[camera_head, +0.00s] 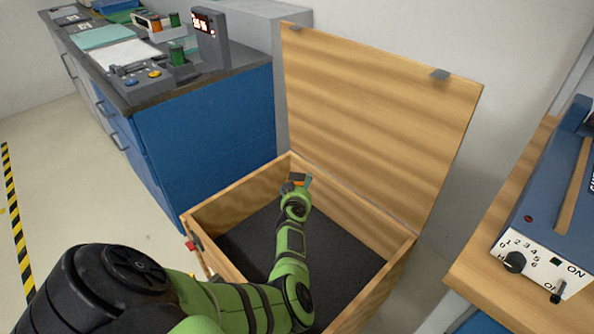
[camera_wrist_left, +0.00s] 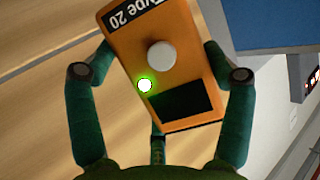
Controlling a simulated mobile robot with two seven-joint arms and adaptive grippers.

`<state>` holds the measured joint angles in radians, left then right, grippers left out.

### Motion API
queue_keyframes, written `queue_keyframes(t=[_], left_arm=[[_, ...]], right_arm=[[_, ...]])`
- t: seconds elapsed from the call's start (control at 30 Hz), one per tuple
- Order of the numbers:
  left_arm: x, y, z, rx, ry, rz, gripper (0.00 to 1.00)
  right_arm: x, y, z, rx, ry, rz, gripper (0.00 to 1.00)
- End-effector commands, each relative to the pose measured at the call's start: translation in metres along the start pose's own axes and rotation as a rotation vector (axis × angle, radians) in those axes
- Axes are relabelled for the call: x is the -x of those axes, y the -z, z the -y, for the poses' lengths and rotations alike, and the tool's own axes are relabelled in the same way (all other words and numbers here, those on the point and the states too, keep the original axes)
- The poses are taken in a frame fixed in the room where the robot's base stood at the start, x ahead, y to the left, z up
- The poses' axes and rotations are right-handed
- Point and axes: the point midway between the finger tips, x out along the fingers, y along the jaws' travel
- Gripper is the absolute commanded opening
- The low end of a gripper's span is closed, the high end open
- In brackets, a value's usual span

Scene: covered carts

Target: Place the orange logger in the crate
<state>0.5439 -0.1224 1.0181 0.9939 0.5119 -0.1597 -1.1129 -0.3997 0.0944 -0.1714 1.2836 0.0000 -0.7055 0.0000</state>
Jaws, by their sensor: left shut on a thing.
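The orange logger (camera_wrist_left: 180,48) fills the middle of the left wrist view, with a "Type 20" label, a white knob, a lit green lamp and a dark window. My left gripper (camera_wrist_left: 160,75) is shut on it, with fingers on both sides. In the head view the left gripper (camera_head: 298,181) is over the far corner of the crate, and only a bit of the logger's orange shows there. The crate (camera_head: 237,192) is wooden with a dark floor, and its lid (camera_head: 375,110) stands open at the back. I cannot tell how high the logger is above the floor.
A blue cabinet (camera_head: 205,130) with a dark top holding instruments stands left of the crate. A wooden bench (camera_head: 500,275) with a blue instrument (camera_head: 545,235) stands at the right. My left arm reaches across the crate. The crate's visible floor looks clear.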

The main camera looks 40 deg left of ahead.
Motion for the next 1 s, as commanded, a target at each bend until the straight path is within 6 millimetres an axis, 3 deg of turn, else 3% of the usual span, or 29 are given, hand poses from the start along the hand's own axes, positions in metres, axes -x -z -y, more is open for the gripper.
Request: queue_keyframes(t=[0.03,0.2,0.4,0.53,0.67,1.0], left_arm=[[-0.012,-0.031,-0.011,0.011,0.021,0.004,0.43],[-0.026,-0.081,-0.052,0.033,0.082,0.0,0.43],[-0.027,-0.112,-0.101,0.045,0.108,-0.004,0.43],[-0.024,-0.118,-0.118,0.045,0.113,-0.005,0.43],[-0.025,-0.125,-0.112,0.039,0.116,-0.006,0.43],[-0.043,-0.168,-0.035,0.036,0.117,-0.006,0.43]], right_arm=[[-0.018,0.002,0.0,-0.001,-0.001,-0.007,0.0],[-0.036,0.013,0.0,-0.004,-0.002,-0.017,0.0],[-0.048,0.022,-0.001,-0.006,-0.003,-0.028,0.0],[-0.049,0.025,-0.001,-0.006,-0.004,-0.03,0.0],[-0.046,0.029,-0.001,-0.007,-0.004,-0.033,0.0],[-0.017,0.054,-0.003,-0.012,-0.007,-0.062,0.0]])
